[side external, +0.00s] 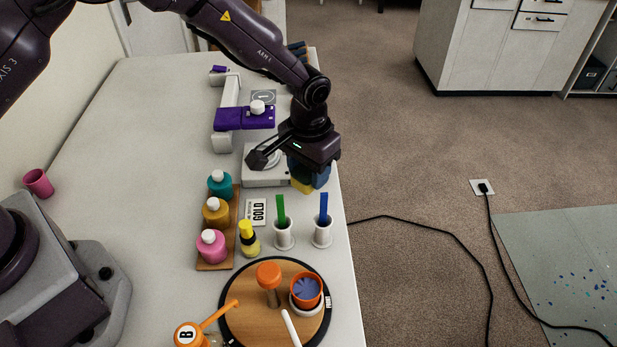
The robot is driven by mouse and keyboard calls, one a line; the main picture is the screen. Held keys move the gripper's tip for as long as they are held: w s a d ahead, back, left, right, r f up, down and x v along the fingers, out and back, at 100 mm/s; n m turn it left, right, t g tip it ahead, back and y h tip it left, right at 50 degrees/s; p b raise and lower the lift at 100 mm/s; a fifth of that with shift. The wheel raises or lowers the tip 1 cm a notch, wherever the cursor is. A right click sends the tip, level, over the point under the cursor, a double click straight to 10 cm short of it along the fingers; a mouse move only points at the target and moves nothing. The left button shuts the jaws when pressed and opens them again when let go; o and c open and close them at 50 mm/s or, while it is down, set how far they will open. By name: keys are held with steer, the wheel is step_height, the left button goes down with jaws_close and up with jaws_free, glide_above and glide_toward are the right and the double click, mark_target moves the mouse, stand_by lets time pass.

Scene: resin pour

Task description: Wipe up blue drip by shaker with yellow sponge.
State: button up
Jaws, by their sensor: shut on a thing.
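My gripper (309,163) is over the right edge of the white table, to the right of a grey device with a round top (267,177), which may be the shaker. It points down and is shut on the yellow sponge (301,186), of which only a small part shows below it. A dark blue shape (320,177) shows right beside the yellow, under my gripper; I cannot tell what it is. My wrist and gripper hide much of this spot. I cannot make out a blue drip.
White cups with a green stick (281,220) and a blue stick (323,220) stand in front of my gripper. Colored bottles on a wooden rack (217,265), a yellow bottle (249,240) and a round board (245,332) are nearer. A purple-topped device (232,119) stands behind. The left table is mostly clear.

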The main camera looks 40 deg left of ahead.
steer(key=shift+r, duration=0.9)
steer(key=shift+a, duration=0.1)
